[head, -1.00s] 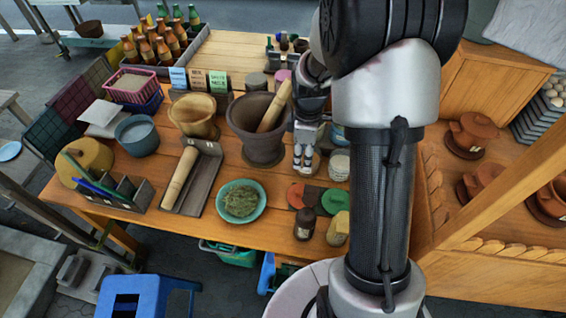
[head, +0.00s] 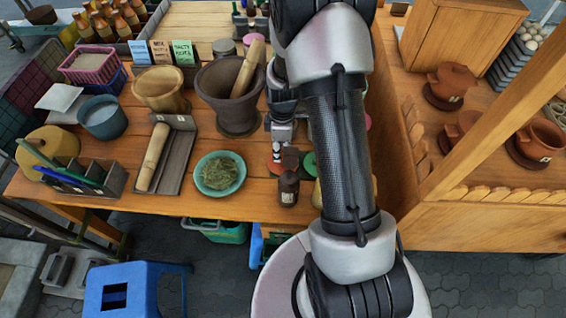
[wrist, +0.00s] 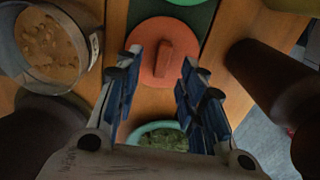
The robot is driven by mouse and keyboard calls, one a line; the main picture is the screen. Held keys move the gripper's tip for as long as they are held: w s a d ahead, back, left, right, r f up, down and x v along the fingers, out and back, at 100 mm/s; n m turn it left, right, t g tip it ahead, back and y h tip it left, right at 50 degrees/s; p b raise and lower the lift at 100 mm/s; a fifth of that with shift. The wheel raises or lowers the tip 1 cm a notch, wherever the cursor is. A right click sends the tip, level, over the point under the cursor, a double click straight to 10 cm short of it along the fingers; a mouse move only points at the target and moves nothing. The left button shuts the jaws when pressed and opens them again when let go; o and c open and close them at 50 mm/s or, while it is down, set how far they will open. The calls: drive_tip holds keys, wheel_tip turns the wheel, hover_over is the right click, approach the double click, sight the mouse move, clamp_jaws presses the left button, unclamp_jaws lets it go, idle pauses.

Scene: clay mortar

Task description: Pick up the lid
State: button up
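An orange-red round lid (wrist: 165,78) with a raised block handle (wrist: 177,50) lies flat in the upper middle of the wrist view. In the head view, only part of the red lid (head: 276,170) shows beneath my gripper (head: 281,148). In the wrist view, my gripper (wrist: 161,62) is open, with its blue-lined fingers apart on either side of the lid's near part. Nothing is held between them. Whether a finger touches the lid cannot be told.
A teal bowl of green herbs (head: 219,174) and a small brown bottle (head: 288,189) stand near the lid. A stone mortar (head: 232,100) stands behind to the left. A green lid (head: 310,163) lies to the right, partly hidden by my arm.

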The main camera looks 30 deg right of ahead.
wheel_tip(320, 180, down, 4)
drive_tip(key=shift+s+r+b, duration=0.15)
drive_tip(key=shift+b, duration=0.45)
drive_tip(key=shift+r, duration=0.1)
drive_tip(key=shift+c, duration=0.4)
clamp_jaws()
